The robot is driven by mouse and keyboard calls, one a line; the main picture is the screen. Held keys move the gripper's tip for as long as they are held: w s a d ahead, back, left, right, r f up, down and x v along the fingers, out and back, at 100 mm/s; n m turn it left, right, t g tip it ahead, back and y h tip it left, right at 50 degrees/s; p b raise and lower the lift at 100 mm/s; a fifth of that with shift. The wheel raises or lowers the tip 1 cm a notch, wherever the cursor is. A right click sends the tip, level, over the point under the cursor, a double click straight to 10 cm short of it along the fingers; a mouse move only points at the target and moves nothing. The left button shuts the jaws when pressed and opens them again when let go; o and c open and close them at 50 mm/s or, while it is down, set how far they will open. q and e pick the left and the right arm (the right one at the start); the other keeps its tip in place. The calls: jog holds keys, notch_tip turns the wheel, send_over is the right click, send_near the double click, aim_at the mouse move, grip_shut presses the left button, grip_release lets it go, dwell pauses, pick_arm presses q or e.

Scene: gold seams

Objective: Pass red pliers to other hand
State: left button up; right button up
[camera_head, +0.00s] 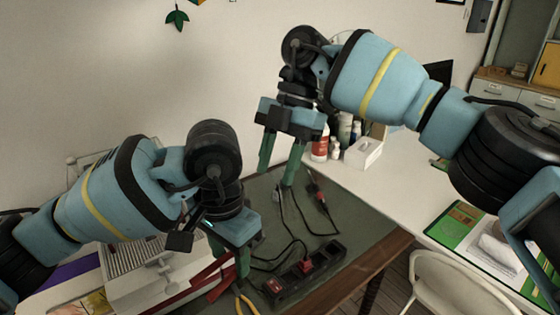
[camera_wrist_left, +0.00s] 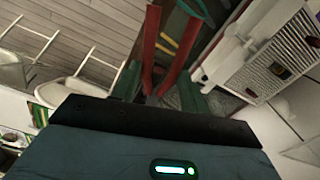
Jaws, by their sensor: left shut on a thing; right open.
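The red pliers (camera_head: 207,279) are in my left gripper (camera_head: 243,264), at the lower middle of the head view. In the left wrist view their two red handles (camera_wrist_left: 151,45) reach away from me, spread apart, between the green fingers. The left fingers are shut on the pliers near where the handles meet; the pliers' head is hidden. My right gripper (camera_head: 279,166) is higher and further back, pointing down. Its green fingers are apart with nothing between them, clear of the pliers.
A dark green mat (camera_head: 345,218) covers the table below. A black power strip (camera_head: 318,269) with cables and a red-handled tool (camera_head: 317,190) lie on it. Yellow-handled pliers (camera_head: 245,303) lie near the left gripper. Bottles and a white box (camera_head: 364,152) stand behind. A chair (camera_head: 455,285) is at right.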

jog(key=x, duration=1.1)
jog(key=shift+d+f, duration=0.25)
jog(key=shift+f, duration=0.25)
grip_shut()
pick_arm(q)
jog(key=o, duration=1.1)
